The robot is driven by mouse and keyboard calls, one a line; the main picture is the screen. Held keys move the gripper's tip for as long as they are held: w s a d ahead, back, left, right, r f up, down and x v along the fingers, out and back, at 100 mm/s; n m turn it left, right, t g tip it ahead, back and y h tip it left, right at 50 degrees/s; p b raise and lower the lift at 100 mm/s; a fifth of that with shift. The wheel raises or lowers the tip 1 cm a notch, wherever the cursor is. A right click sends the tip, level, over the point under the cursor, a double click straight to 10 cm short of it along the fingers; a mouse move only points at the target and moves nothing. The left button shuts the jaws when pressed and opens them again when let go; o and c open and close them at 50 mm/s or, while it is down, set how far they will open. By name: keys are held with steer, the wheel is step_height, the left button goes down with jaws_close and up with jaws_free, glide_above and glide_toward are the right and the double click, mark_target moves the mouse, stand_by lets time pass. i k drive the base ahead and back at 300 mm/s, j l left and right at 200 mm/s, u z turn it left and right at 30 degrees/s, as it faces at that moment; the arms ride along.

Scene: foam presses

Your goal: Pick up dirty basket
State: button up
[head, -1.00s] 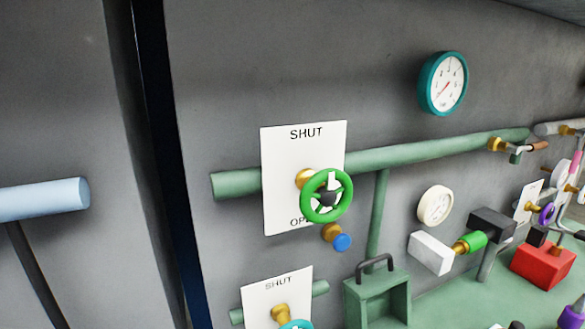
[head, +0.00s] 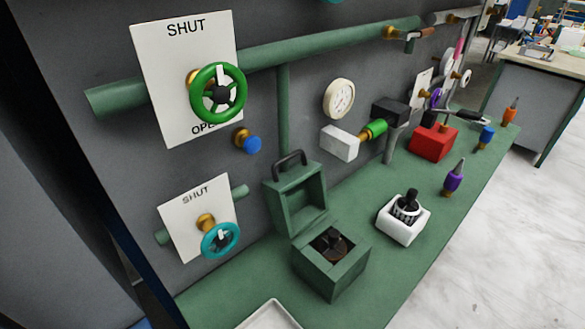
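No thing in the head view can be told for certain as the dirty basket. A small black-and-white slotted piece with a black knob (head: 407,207) sits upright in a white block (head: 402,229) on the green bench. A dark brown round piece with an upright stub (head: 331,244) sits inside an open green box (head: 338,277); its lower part is hidden by the box walls. The box's lid with a dark handle (head: 295,198) stands up behind it. My gripper is not in view.
The green bench (head: 410,268) runs along a grey wall with a green valve wheel (head: 218,92) and a teal one (head: 220,240). A white tray (head: 268,317) is cut off below. A red block (head: 433,143) and purple bottle (head: 454,180) stand further right. Pale floor lies right.

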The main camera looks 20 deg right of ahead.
mark_target(332, 247)
steer(key=j+z, duration=0.2)
steer(key=j, duration=0.25)
steer(key=k+j+z, duration=0.15)
steer(key=j, duration=0.25)
steer(key=j+z, duration=0.2)
steer(key=j, duration=0.25)
steer(key=k+j+z, duration=0.2)
steer(key=j, duration=0.2)
steer(key=k+j+z, duration=0.2)
steer(key=j, duration=0.15)
steer(key=k+j+z, duration=0.15)
steer(key=j, duration=0.25)
steer(key=i, duration=0.5)
